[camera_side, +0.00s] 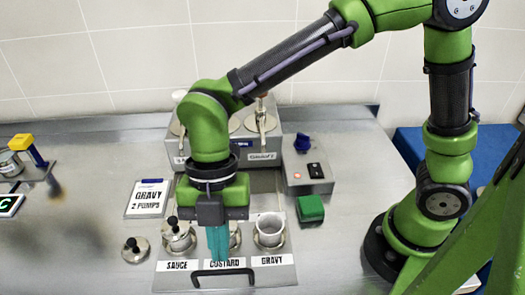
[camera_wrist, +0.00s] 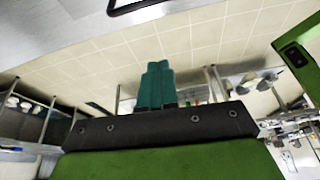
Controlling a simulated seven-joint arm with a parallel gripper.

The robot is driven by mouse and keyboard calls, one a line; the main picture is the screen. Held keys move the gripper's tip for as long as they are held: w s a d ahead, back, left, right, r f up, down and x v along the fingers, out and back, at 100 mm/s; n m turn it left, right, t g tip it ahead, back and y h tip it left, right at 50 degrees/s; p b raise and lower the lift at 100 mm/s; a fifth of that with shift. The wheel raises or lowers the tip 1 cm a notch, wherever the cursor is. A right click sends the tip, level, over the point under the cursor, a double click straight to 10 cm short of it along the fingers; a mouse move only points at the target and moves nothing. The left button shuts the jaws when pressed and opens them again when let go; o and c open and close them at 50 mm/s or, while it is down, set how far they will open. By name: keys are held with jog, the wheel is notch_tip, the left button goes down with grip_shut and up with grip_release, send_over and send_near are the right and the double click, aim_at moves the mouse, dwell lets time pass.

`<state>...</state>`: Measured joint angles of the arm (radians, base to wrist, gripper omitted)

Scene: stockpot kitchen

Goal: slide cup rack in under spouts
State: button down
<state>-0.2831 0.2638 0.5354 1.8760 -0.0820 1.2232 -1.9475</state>
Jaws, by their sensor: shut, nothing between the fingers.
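The cup rack (camera_side: 175,281) lies on the steel counter in front of the dispenser (camera_side: 264,155), with labels SAUCE, CUSTARD and GRAVY along its front. Its black bar handle (camera_side: 223,271) is at the front edge and also shows at the top of the wrist view (camera_wrist: 143,8). The left cup (camera_side: 179,240) has a black-knobbed lid, the right cup (camera_side: 269,231) is open, and the middle cup is mostly hidden by my gripper. My gripper (camera_side: 219,256) points down over the rack's middle, teal fingers shut and empty, just behind the handle. I cannot tell whether they touch it.
A loose black-knobbed lid (camera_side: 135,248) lies left of the rack. A GRAVY 2 PUMPS card (camera_side: 147,199) lies behind it. A green block (camera_side: 310,208) and a box with a blue knob (camera_side: 305,165) stand right.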

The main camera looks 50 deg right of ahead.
jog(key=shift+n, duration=0.4)
jog(key=x, duration=1)
jog(key=shift+s+d, duration=0.1)
jog(key=shift+w+d+f, duration=0.3)
jog(key=shift+w+d, duration=0.5)
jog(key=shift+w, duration=0.1)
jog(key=shift+w+d+f, duration=0.1)
jog(key=shift+w+d, duration=0.45)
jog(key=shift+d, duration=0.05)
